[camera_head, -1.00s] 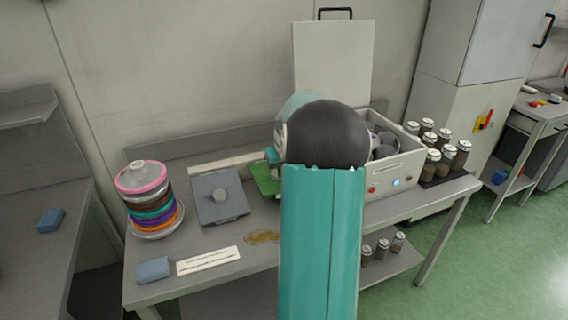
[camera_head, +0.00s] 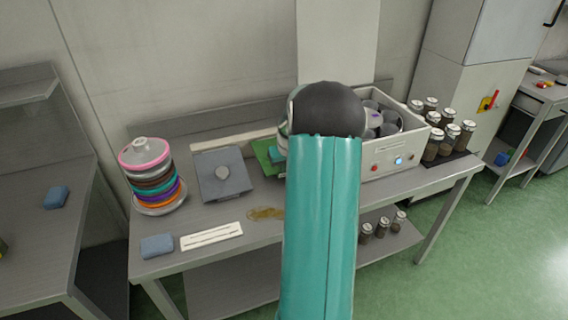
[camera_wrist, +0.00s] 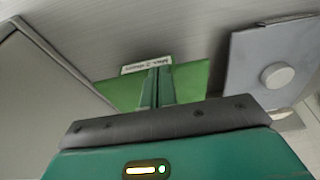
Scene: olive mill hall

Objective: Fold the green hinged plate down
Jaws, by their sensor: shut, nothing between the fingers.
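The green plate (camera_head: 263,152) stands at the back of the steel table, between a grey knobbed plate and a white box; my arm hides its right part. In the wrist view the green plate (camera_wrist: 195,78) lies behind my fingers, showing on both sides of them, with a white printed label at its edge. My gripper (camera_wrist: 158,72) is shut and empty, its fingertips in front of the plate; I cannot tell whether they touch it. The hinge is not visible, and I cannot tell the plate's exact tilt.
The grey plate with a round knob (camera_head: 222,172) is left of the green plate. A stack of coloured rings (camera_head: 152,183), a blue sponge (camera_head: 157,245), a white strip (camera_head: 211,236) and several jars (camera_head: 447,140) also stand around.

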